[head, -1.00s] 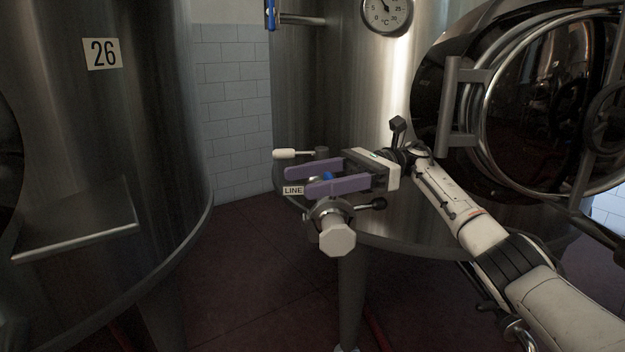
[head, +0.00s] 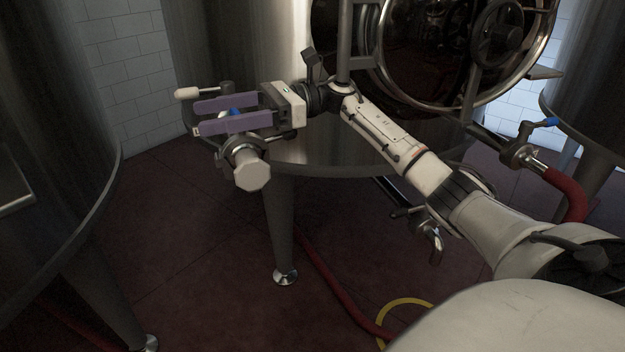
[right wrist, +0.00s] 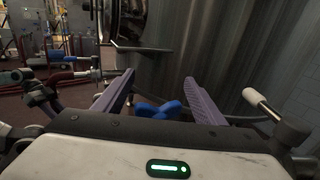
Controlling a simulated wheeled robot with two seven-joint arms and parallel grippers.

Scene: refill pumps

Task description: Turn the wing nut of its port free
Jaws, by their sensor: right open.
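The port is at the left side of the tank in the head view, with a pale octagonal cap (head: 252,174) held in a metal clamp ring (head: 240,149). A blue wing nut (head: 234,112) shows between the purple fingers of my right gripper (head: 200,117). In the right wrist view the blue wing nut (right wrist: 157,110) lies between the two spread fingers (right wrist: 157,82). A gap shows on both sides of it, so the gripper is open around it, not closed on it. The nut's lower part is hidden by the gripper body. My left gripper is out of view.
A white-tipped lever (head: 187,93) stands just beyond the fingertips. The tank's round hatch (head: 440,45) is above my right arm. A valve with a blue handle (head: 520,153) and red hose (head: 568,195) is at the right.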

